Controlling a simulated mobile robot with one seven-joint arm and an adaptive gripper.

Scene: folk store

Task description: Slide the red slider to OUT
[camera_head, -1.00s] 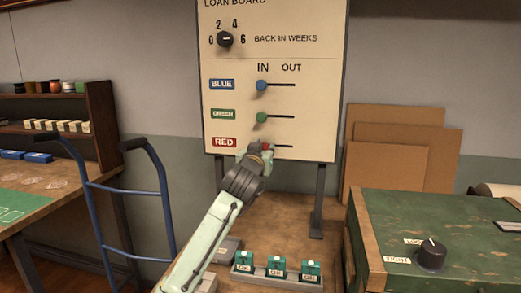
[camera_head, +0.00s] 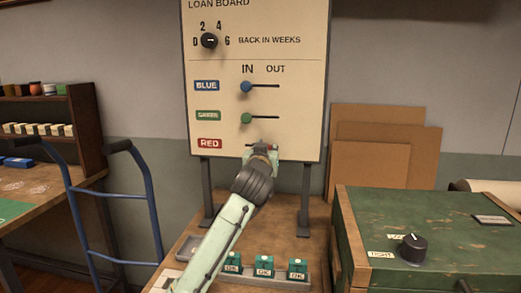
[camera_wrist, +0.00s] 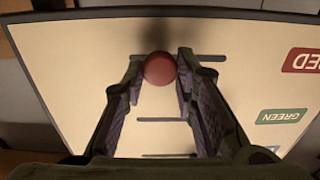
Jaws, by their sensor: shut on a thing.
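The loan board (camera_head: 300,110) stands upright with BLUE, GREEN and RED rows, IN on the left and OUT on the right. My gripper (camera_head: 264,148) is at the RED row, shut on the red slider. In the wrist view, which shows the board upside down, the round red slider knob (camera_wrist: 160,68) sits between the fingertips. Bare slot shows on its IN side and a short piece on its OUT side, so it is past the middle towards OUT. In the head view my gripper hides most of the knob. The RED label (camera_head: 209,143) is left of it.
The blue knob (camera_head: 246,87) and green knob (camera_head: 246,118) are at IN. A dial (camera_head: 209,41) is above them. Teal OK blocks (camera_head: 264,266) stand in a tray below. A green chest (camera_head: 430,230) is at right, a blue hand truck (camera_head: 150,210) at left.

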